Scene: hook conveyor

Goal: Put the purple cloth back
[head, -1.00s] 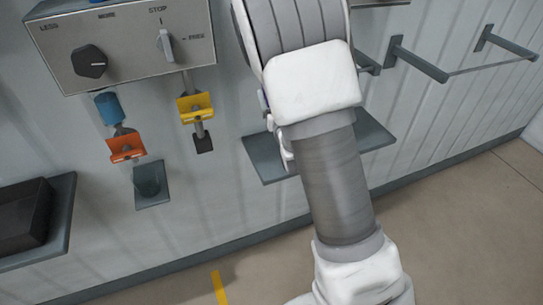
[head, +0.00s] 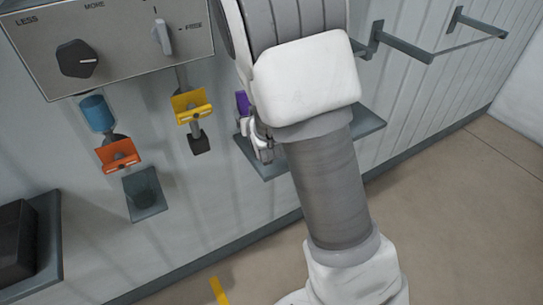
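A small purple patch (head: 242,103), possibly part of the purple cloth, shows at the left edge of my arm. The rest of it is hidden behind the arm. My gripper (head: 262,152) is partly in view just below the purple patch, in front of a grey wall shelf. My white wrist and forearm cover most of it. I cannot tell whether its fingers are open or shut, or whether they touch the purple thing.
A control panel (head: 105,40) with knobs is at upper left. Below it are a blue cylinder (head: 97,113), an orange bracket (head: 118,156) and a yellow bracket (head: 191,105). The grey shelf (head: 362,124) extends behind my arm. A wall rail (head: 405,48) projects at upper right.

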